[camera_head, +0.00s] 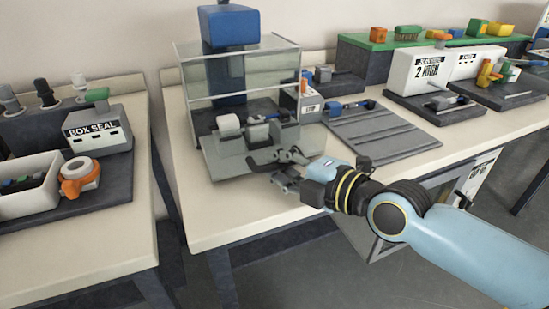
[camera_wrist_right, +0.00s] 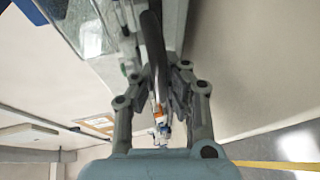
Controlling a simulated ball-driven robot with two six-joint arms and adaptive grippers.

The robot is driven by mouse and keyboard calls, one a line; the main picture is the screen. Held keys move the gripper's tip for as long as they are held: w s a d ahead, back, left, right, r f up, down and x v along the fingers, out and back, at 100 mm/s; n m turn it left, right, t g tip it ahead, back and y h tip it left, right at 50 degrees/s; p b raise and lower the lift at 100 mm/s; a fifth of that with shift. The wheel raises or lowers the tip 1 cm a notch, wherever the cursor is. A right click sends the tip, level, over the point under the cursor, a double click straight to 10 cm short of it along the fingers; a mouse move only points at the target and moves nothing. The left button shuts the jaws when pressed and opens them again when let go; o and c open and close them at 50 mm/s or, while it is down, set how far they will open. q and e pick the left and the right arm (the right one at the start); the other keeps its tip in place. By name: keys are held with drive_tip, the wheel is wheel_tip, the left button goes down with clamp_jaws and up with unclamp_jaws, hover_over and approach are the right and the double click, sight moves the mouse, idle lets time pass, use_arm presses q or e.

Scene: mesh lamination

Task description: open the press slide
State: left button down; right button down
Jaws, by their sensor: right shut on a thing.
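The press (camera_head: 229,27) has a blue head behind a clear guard and stands on the middle table. Its grey slide (camera_head: 222,166) sticks out in front of the guard, with a white block (camera_head: 229,124) and grey fixture blocks on it. A dark handle bar (camera_head: 259,164) is at the slide's front edge. My right gripper (camera_head: 279,166) is at this handle, coming from the right. In the right wrist view the dark curved bar (camera_wrist_right: 152,42) runs between my right fingers (camera_wrist_right: 167,75), which are shut on it. My left gripper is not in view.
A grey ribbed mat (camera_head: 380,138) lies right of the press. A left table holds a white bin (camera_head: 28,190), an orange tape dispenser (camera_head: 80,178) and a box-seal unit (camera_head: 98,135). The tabletop in front of the slide is clear. A gap separates the tables.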

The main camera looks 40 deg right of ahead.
drive_tip(key=c, duration=1.3)
unclamp_jaws()
drive_tip(key=shift+c, duration=0.2)
drive_tip(key=shift+r, duration=0.1)
